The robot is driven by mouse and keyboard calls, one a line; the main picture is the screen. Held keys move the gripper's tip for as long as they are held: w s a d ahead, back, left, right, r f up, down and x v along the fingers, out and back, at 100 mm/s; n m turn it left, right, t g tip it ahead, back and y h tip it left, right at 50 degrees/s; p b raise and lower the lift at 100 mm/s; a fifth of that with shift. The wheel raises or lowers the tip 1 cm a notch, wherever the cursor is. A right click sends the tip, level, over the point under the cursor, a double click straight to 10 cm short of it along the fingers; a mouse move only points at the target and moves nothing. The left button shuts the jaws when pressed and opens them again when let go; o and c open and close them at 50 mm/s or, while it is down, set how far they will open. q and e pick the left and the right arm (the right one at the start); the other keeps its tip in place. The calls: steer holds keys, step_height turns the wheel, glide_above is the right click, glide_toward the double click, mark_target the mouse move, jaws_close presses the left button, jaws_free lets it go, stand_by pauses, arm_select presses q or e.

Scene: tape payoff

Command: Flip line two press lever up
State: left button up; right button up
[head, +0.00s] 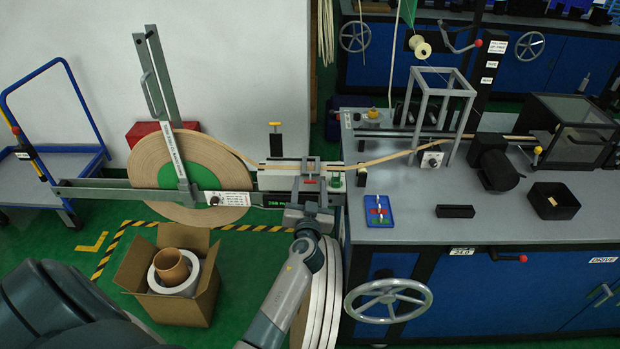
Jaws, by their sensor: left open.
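My left arm reaches in from the bottom, and its gripper (310,197) is open at the front of the small splice press (310,170) between the tape reel and the machine table. The press has a grey block with a red label, and a yellow-topped black post (275,127) stands behind it. My gripper and wrist cover part of the press front, so I cannot tell whether they touch or which part is the lever. A tan tape (395,155) runs from the big reel (150,165) past the press to the table. My right gripper is not in view.
A grey frame (442,95) and a black motor (495,165) stand on the grey table (430,215). Red-knobbed levers show on the back post (478,43) and the table front (522,258). A handwheel (388,300) and an open carton (200,290) flank white-edged reels.

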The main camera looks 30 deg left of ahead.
arm_select(q)
steer(key=shift+w, duration=0.1)
steer(key=shift+r, duration=0.1)
steer(key=shift+c, duration=0.9)
jaws_close()
steer(key=shift+r, duration=0.1)
